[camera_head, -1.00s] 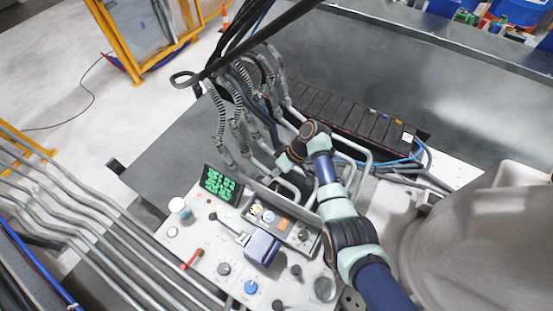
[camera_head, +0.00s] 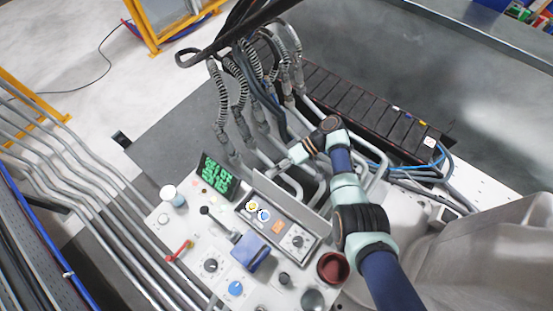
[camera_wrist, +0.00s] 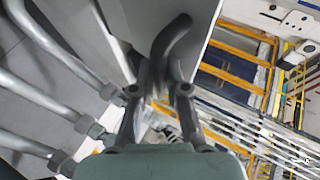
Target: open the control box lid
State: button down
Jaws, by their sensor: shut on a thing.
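The control box (camera_head: 312,245) sits on the sloped control panel, with dials and an orange label showing inside it. Its grey lid (camera_head: 290,205) stands raised along the box's far edge, so the inside is uncovered. My gripper (camera_head: 284,166) is just behind the lid on the far side. In the wrist view my gripper (camera_wrist: 158,92) is shut on a dark curved handle (camera_wrist: 172,40), beside the pale flat lid (camera_wrist: 190,15). The exact contact is partly blurred there.
A green-lit display (camera_head: 218,177), a red lever (camera_head: 180,250), a blue knob (camera_head: 235,288) and a dark red cup-like part (camera_head: 333,267) surround the box. Grey pipes (camera_head: 292,187) and hoses (camera_head: 240,105) crowd the gripper. A large grey casting (camera_head: 490,255) stands right.

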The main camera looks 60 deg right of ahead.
jog(key=shift+s+a+f, duration=0.15)
jog(key=shift+f, duration=0.7)
jog(key=c, duration=1.2)
grip_release()
jog(key=shift+r, duration=0.2)
